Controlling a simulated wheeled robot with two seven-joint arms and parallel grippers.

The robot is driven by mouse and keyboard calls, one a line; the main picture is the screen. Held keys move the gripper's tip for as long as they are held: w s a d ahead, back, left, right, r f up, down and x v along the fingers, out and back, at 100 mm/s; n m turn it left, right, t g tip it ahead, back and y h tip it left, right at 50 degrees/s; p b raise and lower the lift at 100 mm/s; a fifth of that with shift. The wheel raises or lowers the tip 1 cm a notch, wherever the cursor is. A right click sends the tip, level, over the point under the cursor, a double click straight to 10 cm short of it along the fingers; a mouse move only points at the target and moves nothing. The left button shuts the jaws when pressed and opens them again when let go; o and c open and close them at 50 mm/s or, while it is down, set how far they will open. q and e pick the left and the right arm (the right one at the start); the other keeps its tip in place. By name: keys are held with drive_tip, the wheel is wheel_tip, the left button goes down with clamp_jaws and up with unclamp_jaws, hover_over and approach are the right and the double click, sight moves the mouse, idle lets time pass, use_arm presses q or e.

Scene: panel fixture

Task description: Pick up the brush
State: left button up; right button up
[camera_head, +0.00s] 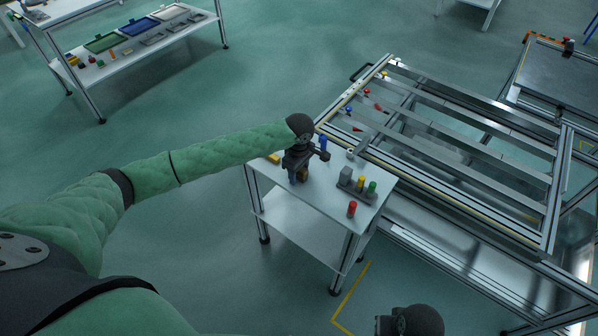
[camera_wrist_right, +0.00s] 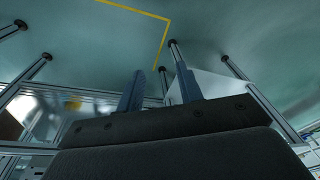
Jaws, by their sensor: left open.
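I cannot make out a clear brush. On the small white table (camera_head: 318,238), a yellow-brown piece (camera_head: 304,174) shows partly behind my left gripper (camera_head: 297,177); its shape is mostly hidden. My left gripper points down over the table's back left part, open. I cannot tell whether its fingers surround or touch that piece. My right gripper is low at the bottom of the head view; in the right wrist view, its two fingers (camera_wrist_right: 158,82) stand apart with nothing between them.
The table also holds a yellow item (camera_head: 273,157), a blue cylinder (camera_head: 323,142), a grey holder (camera_head: 355,192) with coloured cylinders and a red cylinder (camera_head: 352,209). A metal frame fixture (camera_head: 450,150) adjoins on the right. A shelf table (camera_head: 150,55) stands far left, across open floor.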

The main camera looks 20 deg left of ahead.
sight(304, 169)
use_arm(q)
drive_tip(key=c, duration=1.1)
